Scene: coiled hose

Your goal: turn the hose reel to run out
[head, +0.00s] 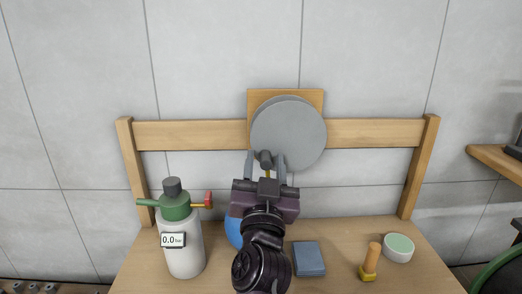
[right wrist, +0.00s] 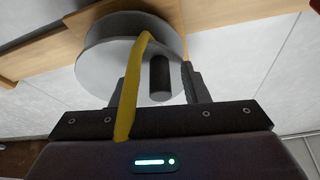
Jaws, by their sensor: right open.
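The hose reel (head: 297,128) is a round grey disc on a square wooden plate fixed to a wooden crossbar. It also shows in the right wrist view (right wrist: 95,62). Its dark, stubby crank handle (right wrist: 160,84) sticks out from the disc's lower left part. My right gripper (head: 266,162) is open at the reel's lower left edge, with a finger on either side of the handle. In the right wrist view a gap shows between the handle and the right finger. A yellow hose (right wrist: 130,95) hangs across the left finger. My left gripper is out of view.
A white bottle (head: 184,245) with a green top and a 0.0 bar display stands at left. A blue object (head: 233,232) is partly hidden behind my arm. Blue cloths (head: 309,258), a wooden-handled tool (head: 372,260) and a round tub (head: 398,249) lie on the right.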

